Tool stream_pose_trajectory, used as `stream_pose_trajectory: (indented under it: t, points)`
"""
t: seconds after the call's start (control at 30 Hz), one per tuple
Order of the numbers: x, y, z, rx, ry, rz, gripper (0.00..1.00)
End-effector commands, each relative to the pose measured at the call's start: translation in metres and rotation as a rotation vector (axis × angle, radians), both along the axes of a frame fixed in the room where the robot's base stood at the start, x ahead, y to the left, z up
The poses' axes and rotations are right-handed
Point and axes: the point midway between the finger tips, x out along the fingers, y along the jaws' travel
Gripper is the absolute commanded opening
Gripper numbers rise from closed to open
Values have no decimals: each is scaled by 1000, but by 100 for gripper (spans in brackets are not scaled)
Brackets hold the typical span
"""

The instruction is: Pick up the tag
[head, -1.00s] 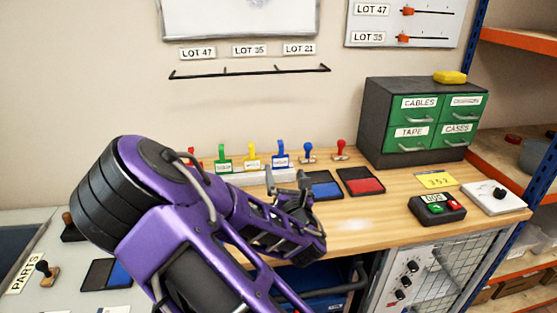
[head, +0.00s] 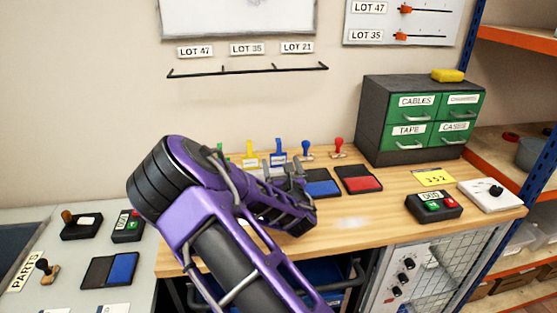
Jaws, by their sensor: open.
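Upright coloured tags stand in a row at the back of the wooden bench in the head view. The blue tag (head: 279,147) and the yellow tag (head: 249,150) show their upper parts. Only a bit of the green tag (head: 219,149) shows beside my arm. Which tag is meant cannot be told. My gripper (head: 297,168) is open, in front of the row near the blue tag, apart from it as far as I can see. My purple arm hides the lower tags and most of their holder.
Blue (head: 322,183) and red (head: 358,179) ink pads lie right of my gripper, with blue (head: 305,150) and red (head: 339,147) stamps behind. A drawer cabinet (head: 375,115) stands at the back right. A button box (head: 434,206) sits near the front. The front middle bench is clear.

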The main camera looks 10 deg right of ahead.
Motion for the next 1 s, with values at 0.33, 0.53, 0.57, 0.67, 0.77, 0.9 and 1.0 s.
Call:
stream_pose_trajectory:
  t: [0.33,0.53,0.57,0.67,0.77,0.9,1.0]
  points:
    - [42,-2,-7,1,-1,1,100]
    - [52,-2,-8,0,0,0,100]
    - [53,-2,-8,0,0,0,100]
    - [52,-2,-8,0,0,0,100]
    - [52,-2,-8,0,0,0,89]
    - [52,-2,-8,1,0,0,64]
    - [52,-2,-8,1,0,0,46]
